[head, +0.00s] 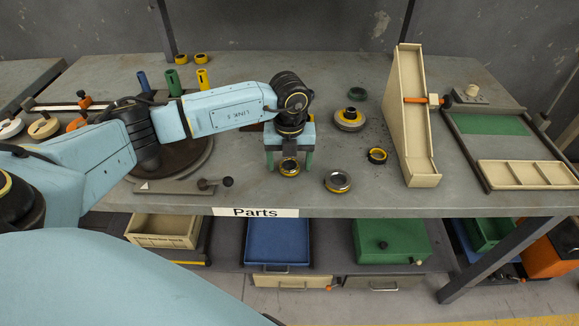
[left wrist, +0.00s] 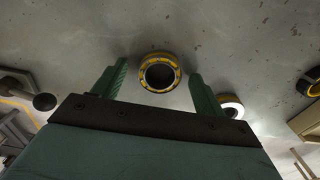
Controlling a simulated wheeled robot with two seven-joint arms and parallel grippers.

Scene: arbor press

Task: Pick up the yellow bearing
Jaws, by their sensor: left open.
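The yellow bearing (head: 289,167), a yellow-rimmed ring with a dark centre, lies on the grey table near its front edge. My left gripper (head: 290,161) is open and points down over it. In the left wrist view the yellow bearing (left wrist: 160,73) shows between the two green fingers of the left gripper (left wrist: 158,76), with a gap on both sides. Whether the fingertips reach down to its height I cannot tell. My right gripper is in neither view.
A silver ring (head: 338,181) and another yellow-and-black ring (head: 377,155) lie to the right. A tall beige chute (head: 421,160) stands beyond them. A flat plate with a knobbed lever (head: 185,186) lies to the left. Several coloured cylinders stand behind my arm.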

